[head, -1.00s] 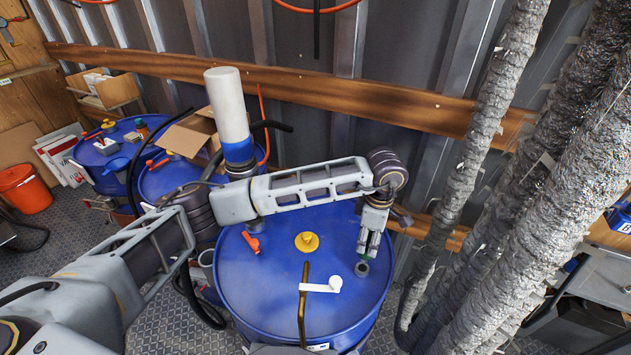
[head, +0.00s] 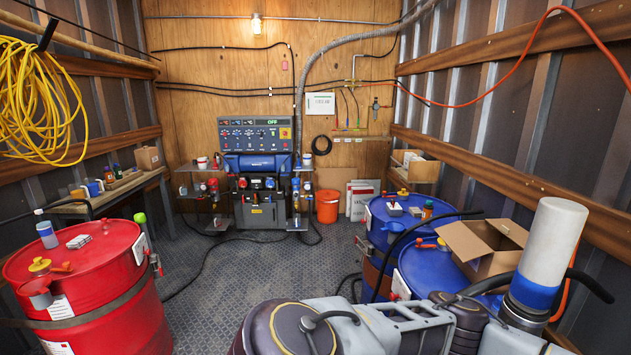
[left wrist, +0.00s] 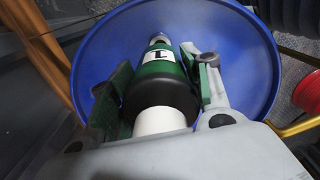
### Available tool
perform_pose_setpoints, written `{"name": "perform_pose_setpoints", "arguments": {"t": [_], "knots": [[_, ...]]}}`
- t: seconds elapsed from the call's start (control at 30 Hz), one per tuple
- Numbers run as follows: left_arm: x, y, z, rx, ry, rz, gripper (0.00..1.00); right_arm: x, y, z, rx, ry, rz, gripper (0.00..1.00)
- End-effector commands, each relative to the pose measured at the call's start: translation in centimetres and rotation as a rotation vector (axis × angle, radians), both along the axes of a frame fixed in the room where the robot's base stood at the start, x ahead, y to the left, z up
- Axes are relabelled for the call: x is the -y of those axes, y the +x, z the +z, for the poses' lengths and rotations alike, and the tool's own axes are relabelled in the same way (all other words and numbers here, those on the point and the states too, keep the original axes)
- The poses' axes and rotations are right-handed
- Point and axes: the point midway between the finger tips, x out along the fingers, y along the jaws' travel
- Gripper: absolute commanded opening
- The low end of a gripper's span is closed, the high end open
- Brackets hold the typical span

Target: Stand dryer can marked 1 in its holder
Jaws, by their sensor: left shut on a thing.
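The dryer can marked 1 (left wrist: 157,72) is in the left wrist view, green with a white label, a dark section and a white near end. My left gripper (left wrist: 150,75) has a finger on each side of it and is shut on it. The can is over the blue drum lid (left wrist: 245,75); whether it touches the lid cannot be told. My left gripper is outside the head view, where only parts of my arm show. I cannot make out the can's holder. My right gripper is not in view.
A white cylinder with a blue band (head: 548,250) stands at the right beside an open cardboard box (head: 482,245). Blue drums (head: 385,225) stand behind. A red drum (head: 110,285) is at the left, a control machine (head: 257,165) at the back. The middle floor (head: 235,285) is clear.

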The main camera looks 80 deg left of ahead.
Motion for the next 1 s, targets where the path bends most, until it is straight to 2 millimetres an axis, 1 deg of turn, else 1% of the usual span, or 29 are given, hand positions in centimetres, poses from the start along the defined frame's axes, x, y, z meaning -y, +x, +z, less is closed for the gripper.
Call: {"name": "perform_pose_setpoints", "arguments": {"t": [0.17,0.37,1.0], "knots": [[-0.4,0.1,0.0,0.000,-0.003,-0.022,0.14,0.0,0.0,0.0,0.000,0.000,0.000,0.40],[-1.5,0.1,-0.3,-0.005,-0.010,-0.096,0.14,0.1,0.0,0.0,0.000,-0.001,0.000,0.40],[-7.4,0.2,-1.4,-0.009,-0.032,-0.482,0.14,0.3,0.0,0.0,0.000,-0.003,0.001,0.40]]}}
